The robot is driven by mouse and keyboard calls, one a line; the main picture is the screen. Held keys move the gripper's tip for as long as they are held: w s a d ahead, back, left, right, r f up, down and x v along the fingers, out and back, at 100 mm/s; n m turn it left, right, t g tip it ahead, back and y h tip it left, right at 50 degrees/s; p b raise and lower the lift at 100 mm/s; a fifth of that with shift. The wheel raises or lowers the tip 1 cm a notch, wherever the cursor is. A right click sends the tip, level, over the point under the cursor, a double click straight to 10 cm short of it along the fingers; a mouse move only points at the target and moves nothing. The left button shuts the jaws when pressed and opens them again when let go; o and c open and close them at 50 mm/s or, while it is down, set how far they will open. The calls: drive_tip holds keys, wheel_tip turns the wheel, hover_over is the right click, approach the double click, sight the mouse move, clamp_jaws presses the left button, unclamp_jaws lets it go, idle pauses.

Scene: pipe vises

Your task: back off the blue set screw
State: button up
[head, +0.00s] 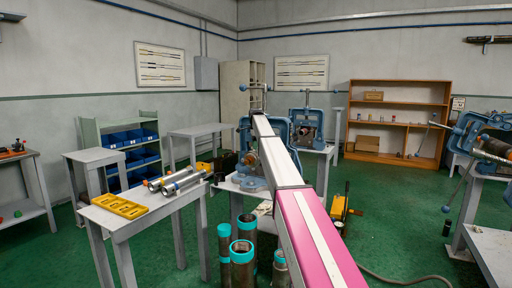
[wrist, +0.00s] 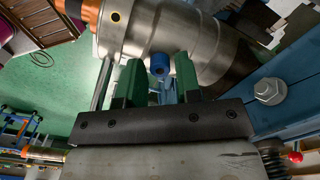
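The blue set screw (wrist: 159,66) stands out from a shiny metal collar (wrist: 200,40) in the wrist view. My gripper (wrist: 158,80) has two green fingers, one on each side of the screw. The fingers are apart, with visible space between each finger and the screw. Whether the fingertips touch the collar I cannot tell. In the head view my arm reaches to a blue pipe vise (head: 248,178) and hides my gripper; the screw cannot be made out there.
A blue vise part with a large bolt (wrist: 270,91) lies close right of my gripper. An orange piece (wrist: 82,10) adjoins the collar. A red-knobbed lever (wrist: 296,157) is at lower right. Teal-capped pipes (head: 242,250) stand on the floor below the arm, beside a table (head: 130,222).

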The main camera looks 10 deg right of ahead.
drive_tip(key=shift+f, duration=0.1)
drive_tip(key=shift+c, duration=0.3)
clamp_jaws()
drive_tip(key=shift+n, duration=0.3)
